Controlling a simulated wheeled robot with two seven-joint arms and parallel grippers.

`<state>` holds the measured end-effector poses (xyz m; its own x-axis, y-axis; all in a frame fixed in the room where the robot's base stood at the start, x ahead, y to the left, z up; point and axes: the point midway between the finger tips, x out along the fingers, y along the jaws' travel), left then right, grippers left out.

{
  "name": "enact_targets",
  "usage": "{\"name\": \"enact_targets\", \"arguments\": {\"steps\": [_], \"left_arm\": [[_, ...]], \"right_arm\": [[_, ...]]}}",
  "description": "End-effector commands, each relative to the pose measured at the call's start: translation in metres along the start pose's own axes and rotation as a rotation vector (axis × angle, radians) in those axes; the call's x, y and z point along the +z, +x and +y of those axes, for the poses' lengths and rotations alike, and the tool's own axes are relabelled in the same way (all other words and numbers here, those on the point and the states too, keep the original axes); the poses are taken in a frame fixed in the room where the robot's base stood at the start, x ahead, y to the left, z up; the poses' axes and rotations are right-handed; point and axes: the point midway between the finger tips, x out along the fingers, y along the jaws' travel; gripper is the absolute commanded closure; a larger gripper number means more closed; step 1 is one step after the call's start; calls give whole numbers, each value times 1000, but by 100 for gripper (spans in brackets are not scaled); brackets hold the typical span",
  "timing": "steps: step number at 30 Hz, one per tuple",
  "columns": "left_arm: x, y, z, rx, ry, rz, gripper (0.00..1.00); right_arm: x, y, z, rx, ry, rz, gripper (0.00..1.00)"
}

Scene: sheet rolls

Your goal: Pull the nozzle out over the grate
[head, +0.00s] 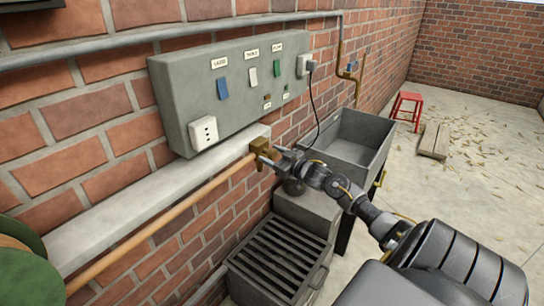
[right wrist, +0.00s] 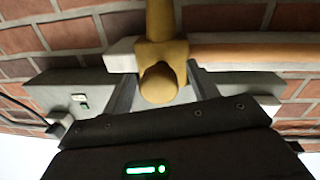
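The brass nozzle (head: 263,149) sits at wall height beside a light ledge, at the right end of a long orange-brown hose or pipe (head: 160,226). My right gripper (head: 270,155) is at the nozzle. In the right wrist view the nozzle (right wrist: 159,80) lies between my two fingers, one on each side (right wrist: 162,85). The fingers are very close to it; I cannot tell whether they touch. The slatted dark grate (head: 277,262) lies lower down, below the nozzle and my right gripper. My left gripper is not in view.
A grey panel (head: 235,75) with switches and sockets is on the brick wall above the nozzle. A grey sink (head: 352,140) stands beyond the grate. A green reel (head: 25,265) is at the left edge. A red stool (head: 407,108) and planks (head: 434,140) stand on the floor.

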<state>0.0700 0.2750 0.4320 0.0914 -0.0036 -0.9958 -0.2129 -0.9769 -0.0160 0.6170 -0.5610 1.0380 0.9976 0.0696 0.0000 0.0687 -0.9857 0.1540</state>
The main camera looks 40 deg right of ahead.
Motion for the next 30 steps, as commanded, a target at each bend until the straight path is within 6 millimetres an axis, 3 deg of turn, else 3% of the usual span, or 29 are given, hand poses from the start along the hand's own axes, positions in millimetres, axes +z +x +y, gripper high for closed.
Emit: {"name": "enact_targets", "arguments": {"steps": [8,21,30], "left_arm": [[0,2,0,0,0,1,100],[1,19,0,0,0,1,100],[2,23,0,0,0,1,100]], "right_arm": [[2,-6,0,1,-1,-1,41],[3,-78,-1,-1,-2,-2,41],[1,-106,0,0,-1,-1,41]]}}
